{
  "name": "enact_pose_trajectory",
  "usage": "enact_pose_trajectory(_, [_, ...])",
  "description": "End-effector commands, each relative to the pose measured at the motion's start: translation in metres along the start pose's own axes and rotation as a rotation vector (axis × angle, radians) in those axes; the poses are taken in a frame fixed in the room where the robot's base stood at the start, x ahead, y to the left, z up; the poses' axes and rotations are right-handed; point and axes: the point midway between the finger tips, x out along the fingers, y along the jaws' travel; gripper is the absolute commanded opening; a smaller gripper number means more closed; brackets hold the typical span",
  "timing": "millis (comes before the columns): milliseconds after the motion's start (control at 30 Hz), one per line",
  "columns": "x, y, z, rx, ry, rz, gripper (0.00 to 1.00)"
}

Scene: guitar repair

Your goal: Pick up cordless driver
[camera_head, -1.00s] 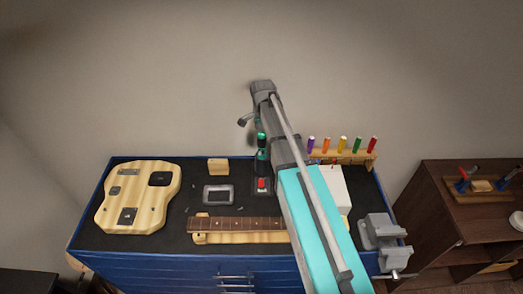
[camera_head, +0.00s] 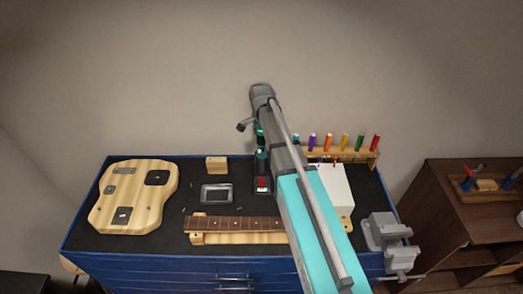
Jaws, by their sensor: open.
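The cordless driver (camera_head: 262,160), dark with teal, stands upright near the back of the bench, just left of my arm. A small dark block with a red part (camera_head: 262,184) is at its foot. My gripper (camera_head: 260,144) is small and dark, at the end of my arm directly above the driver's top in the picture. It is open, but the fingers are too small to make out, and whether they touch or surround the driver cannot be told. My arm link hides the bench right of the driver.
A wooden guitar body (camera_head: 140,205) lies left, a grey framed part (camera_head: 217,194) and small wooden block (camera_head: 217,165) mid-bench. A guitar neck (camera_head: 235,224) lies in front. A screwdriver rack (camera_head: 365,155), white box (camera_head: 336,188) and vise (camera_head: 385,236) are right of my arm.

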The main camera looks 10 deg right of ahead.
Motion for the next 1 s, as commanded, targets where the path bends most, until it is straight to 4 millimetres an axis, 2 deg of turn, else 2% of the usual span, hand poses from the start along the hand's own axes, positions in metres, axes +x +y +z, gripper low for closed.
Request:
enact_pose_trajectory(167, [0.0083, 0.0000, 0.0001, 0.000, 0.000, 0.000, 0.93])
enact_pose_trajectory(767, [0.0078, -0.0001, 0.0003, 0.000, 0.000, 0.000, 0.93])
enact_pose_trajectory(867, [0.0078, -0.0001, 0.0003, 0.000, 0.000, 0.000, 0.78])
enact_pose_trajectory(1000, [0.0078, -0.0001, 0.0003, 0.000, 0.000, 0.000, 0.52])
